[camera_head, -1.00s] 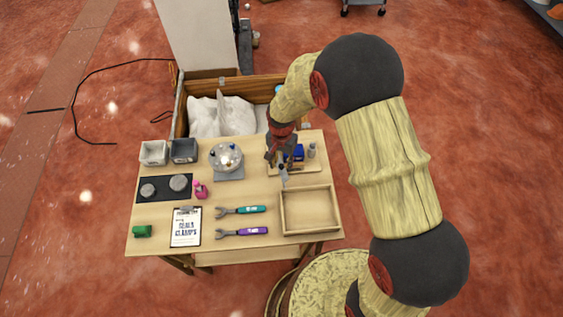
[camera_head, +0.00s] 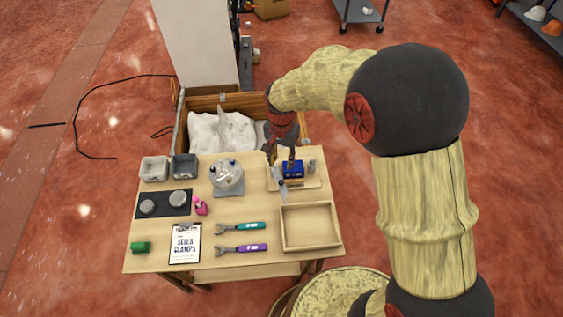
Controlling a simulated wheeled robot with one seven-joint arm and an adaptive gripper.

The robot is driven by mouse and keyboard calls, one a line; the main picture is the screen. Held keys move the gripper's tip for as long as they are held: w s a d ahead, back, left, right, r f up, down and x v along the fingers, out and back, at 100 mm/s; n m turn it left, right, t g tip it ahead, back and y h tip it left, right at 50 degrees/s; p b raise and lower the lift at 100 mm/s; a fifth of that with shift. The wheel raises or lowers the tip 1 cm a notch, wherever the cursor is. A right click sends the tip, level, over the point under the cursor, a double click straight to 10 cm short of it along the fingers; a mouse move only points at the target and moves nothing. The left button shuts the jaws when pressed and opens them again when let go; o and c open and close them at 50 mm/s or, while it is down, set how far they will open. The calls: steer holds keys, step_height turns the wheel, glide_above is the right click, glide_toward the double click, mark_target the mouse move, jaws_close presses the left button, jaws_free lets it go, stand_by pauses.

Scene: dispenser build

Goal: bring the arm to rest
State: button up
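My gripper (camera_head: 281,163) hangs at the end of my arm over the back right of the wooden table (camera_head: 160,220), fingers pointing down. It is near a blue block (camera_head: 293,170) on a small wooden board (camera_head: 312,184). The fingers are small in the picture, and I cannot tell whether they touch anything or how far apart they are. A grey-white piece (camera_head: 280,187) shows just below the fingers; I cannot tell whether it is held.
An empty wooden tray (camera_head: 332,242) is at the front right.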

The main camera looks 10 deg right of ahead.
stand_by(0.5)
steer(key=s+d+r+n+t, duration=0.2)
steer(key=s+d+r, duration=0.5)
steer(key=s+r, duration=0.4)
steer(key=s+d+r+n+t, duration=0.3)
steer(key=s+d+r, duration=0.3)
steer(key=s+r, duration=0.5)
step_height(320, 180, up, 2)
steer(key=shift+d+n+t+b, duration=0.3)
steer(key=shift+d+n, duration=0.05)
steer(key=shift+n, duration=0.25)
